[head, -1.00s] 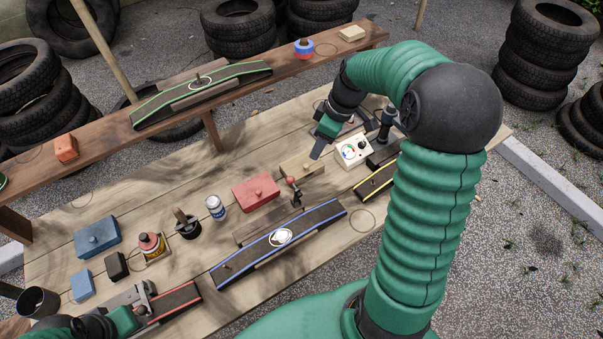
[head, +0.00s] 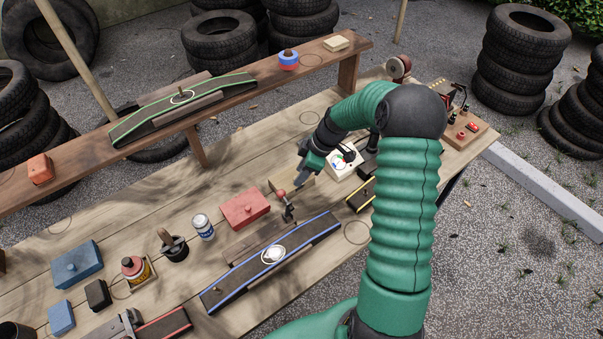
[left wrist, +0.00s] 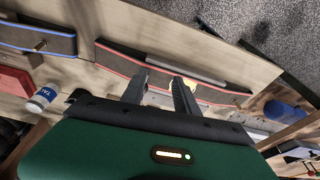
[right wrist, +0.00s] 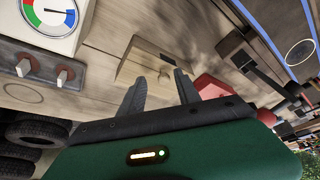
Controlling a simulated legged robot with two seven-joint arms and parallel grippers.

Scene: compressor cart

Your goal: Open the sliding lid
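A pale wooden box (right wrist: 152,66) with a small knob on its top lies ahead of my right gripper in the right wrist view. I take it to be the box with the sliding lid; its lid looks shut. In the head view the box (head: 303,188) is partly hidden by my right gripper (head: 301,181). In the right wrist view my right gripper (right wrist: 162,82) is open and empty, its fingertips close to the box's near side; contact cannot be told. My left gripper (left wrist: 160,80) is open and empty, over a red-edged dark ramp (left wrist: 135,62). It is out of the head view.
A white gauge box (head: 345,161) stands right of the wooden box. A red box (head: 245,208), a red-knobbed lever (head: 287,208) and a blue-edged ramp (head: 285,252) lie left and in front. A raised shelf (head: 210,106) runs along the back.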

